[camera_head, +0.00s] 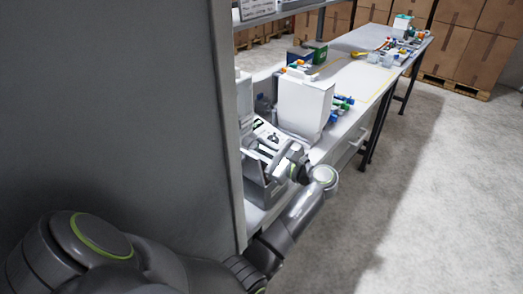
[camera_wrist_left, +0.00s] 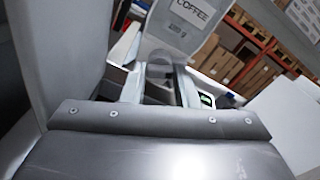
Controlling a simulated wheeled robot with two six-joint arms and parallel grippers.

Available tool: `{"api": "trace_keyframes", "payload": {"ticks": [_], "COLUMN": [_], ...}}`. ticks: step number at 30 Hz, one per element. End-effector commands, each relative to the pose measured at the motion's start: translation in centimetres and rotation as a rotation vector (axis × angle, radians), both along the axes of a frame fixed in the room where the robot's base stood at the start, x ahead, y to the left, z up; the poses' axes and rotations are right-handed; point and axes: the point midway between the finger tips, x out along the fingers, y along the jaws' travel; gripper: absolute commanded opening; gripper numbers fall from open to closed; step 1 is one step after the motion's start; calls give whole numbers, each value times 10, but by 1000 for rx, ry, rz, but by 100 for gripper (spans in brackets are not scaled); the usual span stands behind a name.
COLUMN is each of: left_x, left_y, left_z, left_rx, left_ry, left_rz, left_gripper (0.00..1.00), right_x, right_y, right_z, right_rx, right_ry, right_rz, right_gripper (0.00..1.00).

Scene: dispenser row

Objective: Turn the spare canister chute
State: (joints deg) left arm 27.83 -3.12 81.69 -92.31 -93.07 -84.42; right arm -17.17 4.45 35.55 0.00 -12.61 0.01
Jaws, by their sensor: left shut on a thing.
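A pale canister (camera_wrist_left: 185,25) with a COFFEE label stands in front of my left gripper in the left wrist view. My left gripper (camera_wrist_left: 160,78) is shut on a small greyish rounded part below the canister, which looks like the canister chute (camera_wrist_left: 159,63). The fingers cover much of it, so its turn angle cannot be told. In the head view my left arm reaches around the grey panel, and the left gripper (camera_head: 262,153) is at the dispenser area on the bench. The chute is too small to make out there. My right gripper is not in view.
A large grey panel (camera_head: 120,110) fills the left of the head view, close to my arm. A white box-like unit (camera_head: 304,105) stands beyond the gripper. The long bench (camera_head: 350,78) holds small coloured items farther back. The floor (camera_head: 440,190) at right is clear.

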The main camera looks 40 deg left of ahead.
Motion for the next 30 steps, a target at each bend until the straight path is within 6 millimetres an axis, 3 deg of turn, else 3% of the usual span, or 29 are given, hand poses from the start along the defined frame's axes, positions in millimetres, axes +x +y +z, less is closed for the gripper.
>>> {"api": "trace_keyframes", "payload": {"ticks": [12,30], "left_x": [-1,-1], "left_y": [0,0], "left_z": [-2,-1], "left_rx": [-20,-24], "left_ry": [-237,-288], "left_rz": [0,1], "left_gripper": [4,4], "right_x": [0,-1], "right_y": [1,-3], "right_z": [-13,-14], "right_rx": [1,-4], "right_ry": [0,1], "right_rz": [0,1], "right_gripper": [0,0]}}
